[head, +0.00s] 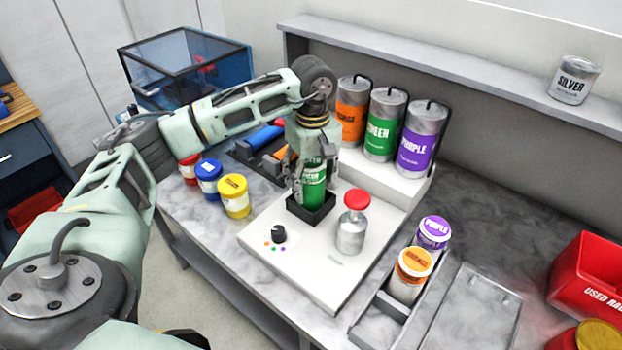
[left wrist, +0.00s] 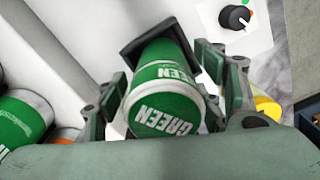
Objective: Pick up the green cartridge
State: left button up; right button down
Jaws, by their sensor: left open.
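The green cartridge (head: 314,187) stands upright in a black square holder (head: 311,213) on the white machine base. Its lid, marked GREEN, shows in the left wrist view (left wrist: 165,112). My left gripper (head: 312,188) is above the holder, with its fingers down on either side of the cartridge. In the left wrist view the fingers (left wrist: 172,85) stand on both sides of the cartridge, open, with a gap visible on the right side. The cartridge's upper part is partly hidden by the gripper in the head view. My right gripper is not in view.
Large orange, green (head: 384,125) and purple (head: 417,140) canisters stand behind on a raised step. A red-topped metal cylinder (head: 352,225) stands close to the right of the holder. A knob (head: 278,234) is in front. Purple and orange cartridges (head: 411,273) sit in a rack at right.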

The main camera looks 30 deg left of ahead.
pick_arm(q)
jog(key=shift+w+f, duration=0.1)
jog(key=shift+f, duration=0.65)
jog(key=shift+c, duration=0.7)
jog(key=shift+r, duration=0.1)
grip_shut()
